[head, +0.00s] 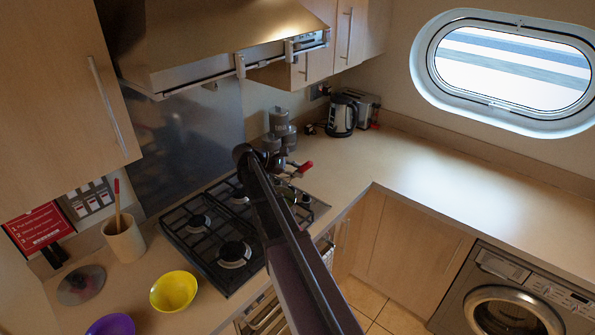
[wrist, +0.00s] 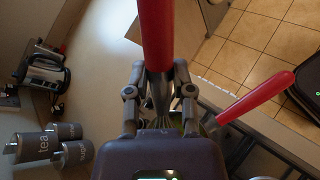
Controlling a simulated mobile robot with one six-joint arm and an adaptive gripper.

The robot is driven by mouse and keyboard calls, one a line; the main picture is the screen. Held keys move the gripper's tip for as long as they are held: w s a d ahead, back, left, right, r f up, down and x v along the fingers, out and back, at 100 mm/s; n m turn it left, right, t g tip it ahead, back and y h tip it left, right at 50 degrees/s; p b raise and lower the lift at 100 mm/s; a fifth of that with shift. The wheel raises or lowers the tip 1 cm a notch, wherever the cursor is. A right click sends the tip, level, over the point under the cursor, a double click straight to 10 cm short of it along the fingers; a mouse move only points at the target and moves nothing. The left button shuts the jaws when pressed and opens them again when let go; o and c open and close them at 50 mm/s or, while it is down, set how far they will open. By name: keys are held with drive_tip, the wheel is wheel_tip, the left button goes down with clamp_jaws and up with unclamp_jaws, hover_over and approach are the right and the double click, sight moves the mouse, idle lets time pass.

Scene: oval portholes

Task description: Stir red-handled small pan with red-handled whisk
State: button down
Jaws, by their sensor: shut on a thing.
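My gripper (wrist: 159,98) is shut on the red-handled whisk (wrist: 155,38), whose red handle runs up out of the wrist view. The metal lower part of the whisk sits between the fingers, and its end is hidden by my gripper. A second red handle (wrist: 256,97), apparently the small pan's, points up and right beside my gripper. Only a bit of the pan shows behind the right finger. In the head view my arm reaches over the hob, covering most of the pan. A red handle end (head: 305,167) shows there, but I cannot tell whose it is.
The black hob (head: 232,255) lies under my arm. Grey canisters (wrist: 40,145) and a kettle (head: 342,116) stand near the back wall. A yellow bowl (head: 173,291), a purple bowl (head: 110,325) and a utensil pot (head: 123,240) are at left. The right counter is clear.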

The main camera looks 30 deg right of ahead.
drive_tip(key=shift+r+p, duration=1.95)
drive_tip(key=shift+r, duration=0.35)
drive_tip(key=shift+s+f, duration=0.1)
